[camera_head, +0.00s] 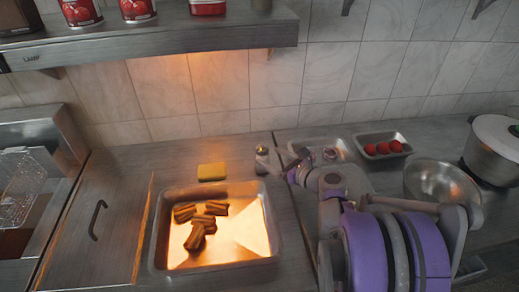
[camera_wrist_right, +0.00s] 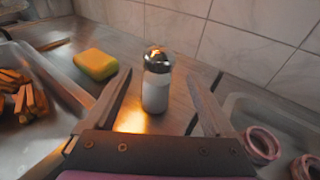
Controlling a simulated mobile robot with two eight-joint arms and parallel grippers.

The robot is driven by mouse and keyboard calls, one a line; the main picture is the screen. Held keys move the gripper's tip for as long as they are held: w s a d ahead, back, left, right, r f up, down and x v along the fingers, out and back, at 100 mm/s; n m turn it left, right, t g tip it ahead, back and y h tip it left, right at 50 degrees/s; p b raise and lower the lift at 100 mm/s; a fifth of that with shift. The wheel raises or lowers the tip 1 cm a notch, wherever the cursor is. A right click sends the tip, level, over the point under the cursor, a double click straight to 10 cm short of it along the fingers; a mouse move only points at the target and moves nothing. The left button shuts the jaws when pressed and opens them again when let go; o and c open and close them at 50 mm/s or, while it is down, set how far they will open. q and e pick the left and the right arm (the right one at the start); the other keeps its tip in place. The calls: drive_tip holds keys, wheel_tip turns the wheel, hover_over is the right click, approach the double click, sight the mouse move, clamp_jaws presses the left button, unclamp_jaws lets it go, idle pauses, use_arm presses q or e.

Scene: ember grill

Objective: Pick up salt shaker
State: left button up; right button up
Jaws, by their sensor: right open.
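The salt shaker (camera_wrist_right: 156,82) stands upright on the steel counter, with a shiny metal cap and a pale body. In the head view the shaker (camera_head: 262,158) is small, just left of my right gripper (camera_head: 286,170). In the right wrist view my right gripper (camera_wrist_right: 160,97) is open, with one finger on each side of the shaker. The shaker appears between or slightly beyond the fingertips, and I see no clear contact. My left gripper is not in view.
A yellow sponge (camera_head: 212,171) lies left of the shaker. A steel tray (camera_head: 160,235) with several brown food pieces is in front. A tray with red tomatoes (camera_head: 383,147), a metal bowl (camera_head: 443,183) and a pot (camera_head: 494,150) stand to the right. A shelf (camera_head: 170,43) hangs above.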

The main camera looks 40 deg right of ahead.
drive_tip(key=shift+w, duration=0.55)
drive_tip(key=shift+x, duration=0.75)
drive_tip(key=p+x, duration=0.1)
drive_tip(key=x, duration=0.4)
drive_tip(key=shift+a, duration=0.15)
drive_tip(key=shift+r, duration=0.1)
clamp_jaws()
